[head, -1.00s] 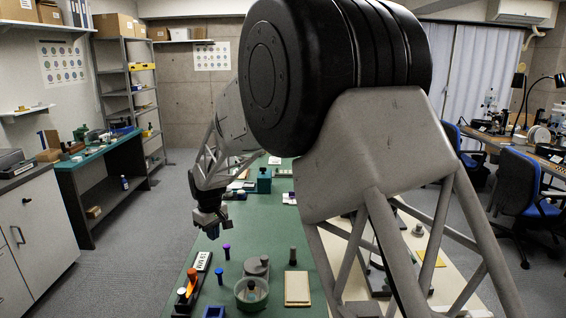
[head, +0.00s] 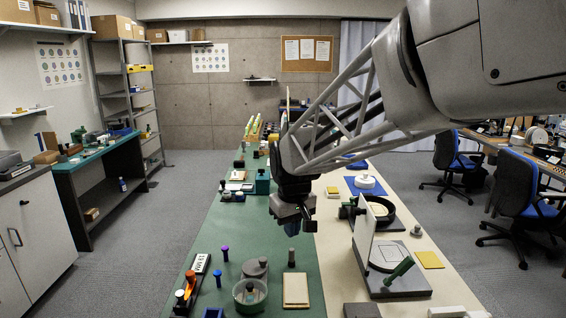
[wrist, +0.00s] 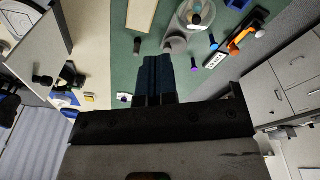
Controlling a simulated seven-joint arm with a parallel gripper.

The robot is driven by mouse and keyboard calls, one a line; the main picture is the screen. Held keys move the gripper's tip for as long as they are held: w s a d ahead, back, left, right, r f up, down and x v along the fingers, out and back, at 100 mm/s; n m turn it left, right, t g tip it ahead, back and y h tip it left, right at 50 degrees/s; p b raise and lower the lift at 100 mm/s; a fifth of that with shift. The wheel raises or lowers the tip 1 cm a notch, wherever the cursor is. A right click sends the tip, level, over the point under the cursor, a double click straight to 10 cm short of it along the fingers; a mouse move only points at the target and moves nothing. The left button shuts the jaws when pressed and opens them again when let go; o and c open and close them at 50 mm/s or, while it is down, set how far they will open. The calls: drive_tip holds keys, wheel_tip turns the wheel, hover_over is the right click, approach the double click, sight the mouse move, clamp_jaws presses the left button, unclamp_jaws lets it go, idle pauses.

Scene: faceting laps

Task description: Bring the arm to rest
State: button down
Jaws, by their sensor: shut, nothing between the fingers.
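My gripper (head: 302,234) hangs over the middle of the long table, near the line where its green half meets its cream half. Its fingers point down and sit close together with nothing between them. The wrist view shows the dark fingers (wrist: 155,68) side by side above the green surface. My arm reaches in from the upper right in the head view, clear of the things on the table.
Below and left of the gripper stand a clear bowl (head: 238,299), a cream board (head: 295,290) and blue and purple knobbed pieces. To the right is a grey machine base (head: 405,283) with an upright white panel (head: 363,236). Green surface (head: 240,222) lies free left of the gripper.

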drive_tip(key=s+d+m, duration=0.2)
drive_tip(key=s+d, duration=0.3)
drive_tip(key=s, duration=0.4)
drive_tip(key=s+d+m, duration=0.2)
drive_tip(key=s+d, duration=0.4)
drive_tip(key=s, duration=0.4)
drive_tip(key=s+d+f+m+t, duration=0.1)
drive_tip(key=s+d+m, duration=0.1)
drive_tip(key=s+d, duration=0.3)
drive_tip(key=shift+s+d+h, duration=0.25)
drive_tip(key=shift+s+h, duration=0.05)
drive_tip(key=shift+s, duration=1.9)
drive_tip(key=shift+f, duration=0.1)
